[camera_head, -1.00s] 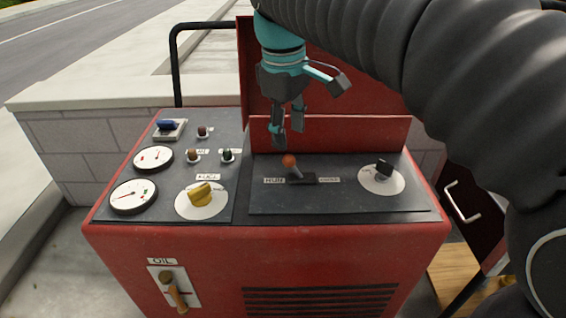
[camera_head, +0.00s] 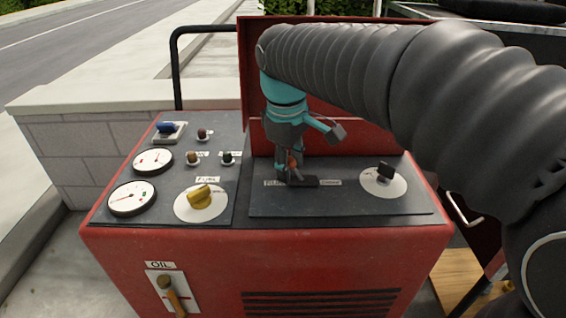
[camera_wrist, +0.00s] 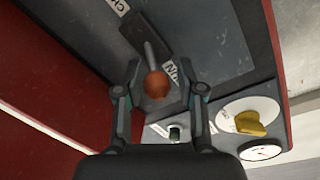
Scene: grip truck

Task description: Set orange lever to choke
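The orange-knobbed lever (camera_head: 293,160) stands in a dark slot on the red machine's grey panel, partly hidden by my gripper in the head view. In the wrist view, its round orange knob (camera_wrist: 157,86) leans toward the RUN label (camera_wrist: 174,72). The CHOKE label (camera_head: 329,183) is at the slot's other end, on the right in the head view. My gripper (camera_head: 291,172) points down over the lever. In the wrist view my gripper (camera_wrist: 158,75) is open, with one finger on each side of the knob and gaps visible.
A black knob on a white dial (camera_head: 384,172) sits to the right. A yellow fuel knob (camera_head: 201,196), gauges (camera_head: 132,197) and small buttons (camera_head: 193,158) are to the left. A raised red lid (camera_head: 350,138) stands behind the panel.

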